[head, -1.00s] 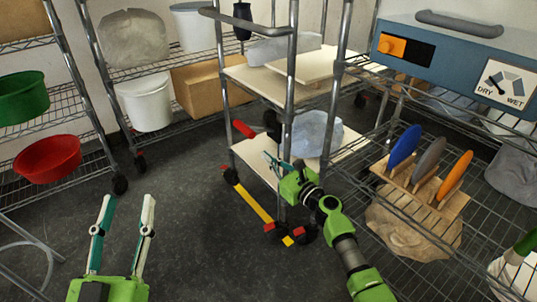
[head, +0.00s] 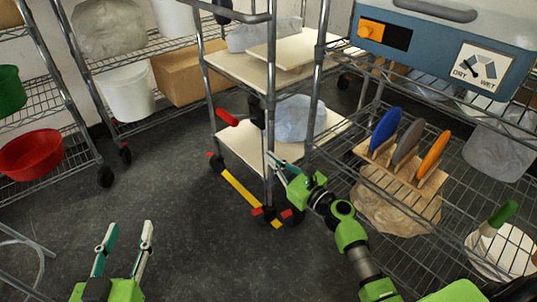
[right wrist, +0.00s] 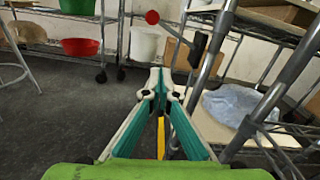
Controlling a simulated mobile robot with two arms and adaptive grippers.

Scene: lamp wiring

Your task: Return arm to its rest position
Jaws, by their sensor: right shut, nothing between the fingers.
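My right gripper (head: 273,158) shows in the head view in front of a cart's metal post. Its fingers are shut with nothing between them. In the right wrist view the two pale and teal fingers meet at the tips (right wrist: 160,82). Dark floor and part of the cart show beyond them. My left gripper (head: 130,226) is low at the left of the head view. Its two fingers stand well apart over bare floor, and it is empty.
A wheeled cart (head: 235,68) with a red-ended handle (head: 228,118) stands close by my right gripper. At right is a wire shelf with a rack (head: 400,172) of coloured discs and a blue-grey machine (head: 440,45). A red bowl (head: 30,155) sits at left. The middle floor is open.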

